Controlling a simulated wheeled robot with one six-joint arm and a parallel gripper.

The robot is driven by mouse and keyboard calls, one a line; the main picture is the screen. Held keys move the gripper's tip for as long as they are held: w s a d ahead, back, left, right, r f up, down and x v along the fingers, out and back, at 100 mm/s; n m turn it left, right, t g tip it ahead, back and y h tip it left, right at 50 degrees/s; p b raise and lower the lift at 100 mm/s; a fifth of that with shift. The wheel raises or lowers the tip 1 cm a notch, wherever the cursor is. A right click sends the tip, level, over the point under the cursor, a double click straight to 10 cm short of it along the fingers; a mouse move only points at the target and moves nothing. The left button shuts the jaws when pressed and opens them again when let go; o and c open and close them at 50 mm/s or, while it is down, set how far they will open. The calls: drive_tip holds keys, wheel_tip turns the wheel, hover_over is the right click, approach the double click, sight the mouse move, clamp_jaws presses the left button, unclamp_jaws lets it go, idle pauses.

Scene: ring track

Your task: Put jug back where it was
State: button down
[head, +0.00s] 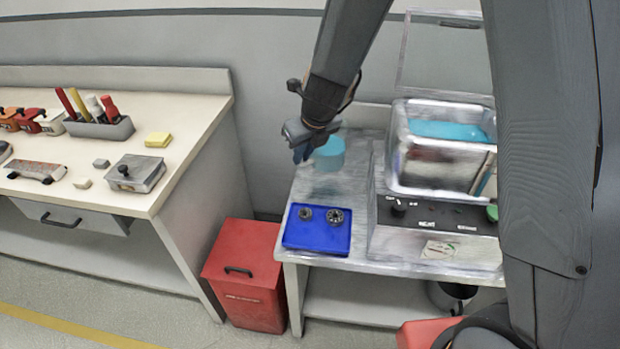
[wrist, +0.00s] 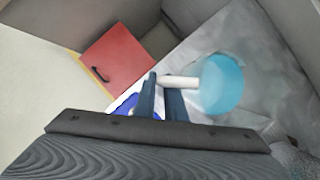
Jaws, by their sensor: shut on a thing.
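The jug (head: 330,154) is light blue and round, with a pale handle (wrist: 178,82). It is at the back left of the grey table (head: 300,194), left of the metal bath. My gripper (head: 304,153) is beside the jug on its left and is shut on the handle. In the wrist view the jug (wrist: 221,84) is to the right of my two dark fingers (wrist: 160,84). I cannot tell whether the jug's base touches the table.
A blue tray (head: 318,239) with two metal parts lies in front of the jug. A metal bath of blue liquid (head: 447,129), its lid raised, stands to the right. A red bin (head: 243,270) stands on the floor. A cream workbench (head: 190,120) with tools is at the left.

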drive_tip(key=shift+f+b, duration=2.5)
drive_tip(key=shift+f, duration=0.75)
drive_tip(key=shift+f, duration=0.2)
drive_tip(key=c, duration=1.8)
unclamp_jaws()
